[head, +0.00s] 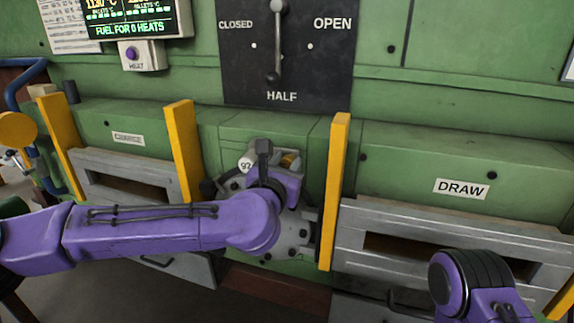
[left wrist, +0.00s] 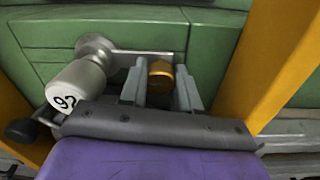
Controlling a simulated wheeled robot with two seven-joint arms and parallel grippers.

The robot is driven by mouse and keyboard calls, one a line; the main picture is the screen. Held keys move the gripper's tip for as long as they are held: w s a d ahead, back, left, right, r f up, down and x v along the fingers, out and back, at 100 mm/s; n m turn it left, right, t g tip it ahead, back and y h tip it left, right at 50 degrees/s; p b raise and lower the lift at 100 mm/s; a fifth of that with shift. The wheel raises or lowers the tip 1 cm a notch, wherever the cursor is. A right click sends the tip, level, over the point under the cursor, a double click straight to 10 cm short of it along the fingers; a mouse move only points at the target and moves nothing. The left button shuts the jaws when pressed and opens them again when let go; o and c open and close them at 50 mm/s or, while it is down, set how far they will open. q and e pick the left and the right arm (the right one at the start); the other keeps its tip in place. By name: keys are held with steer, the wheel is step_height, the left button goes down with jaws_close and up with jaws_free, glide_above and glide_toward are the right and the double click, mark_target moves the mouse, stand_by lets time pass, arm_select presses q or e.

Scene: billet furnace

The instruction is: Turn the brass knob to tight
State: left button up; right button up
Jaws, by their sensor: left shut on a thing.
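The brass knob (head: 290,160) sits on a grey fitting on the green furnace front, between two yellow posts. It also shows in the left wrist view (left wrist: 160,70), between the two grey fingers. My left gripper (left wrist: 160,85) is shut on the brass knob, one finger on each side. In the head view the left gripper (head: 277,164) is at the knob, mostly hidden by my purple wrist. Any mark for tight on the knob is hidden or too small to read. My right gripper is out of the picture; only part of its arm shows at lower right.
A white cylinder marked 92 (left wrist: 72,88) is close to the left of the gripper. Yellow posts stand left (head: 184,150) and right (head: 334,190) of the fitting. A lever plate (head: 245,70) marked CLOSED, HALF and OPEN is above; its handle hangs towards HALF.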

arm_select(q)
steer(key=m, duration=0.4)
steer(key=shift+b, duration=0.3)
steer(key=m, duration=0.4)
steer(key=shift+m, duration=0.4)
steer(key=m, duration=0.4)
steer(key=shift+a+r+m+h, duration=0.1)
steer(key=shift+m+h, duration=0.2)
steer(key=m+p, duration=0.1)
steer(key=m, duration=0.3)
steer(key=shift+m, duration=0.4)
steer(key=o, duration=1)
steer(key=shift+o, duration=0.2)
steer(key=shift+s, duration=0.1)
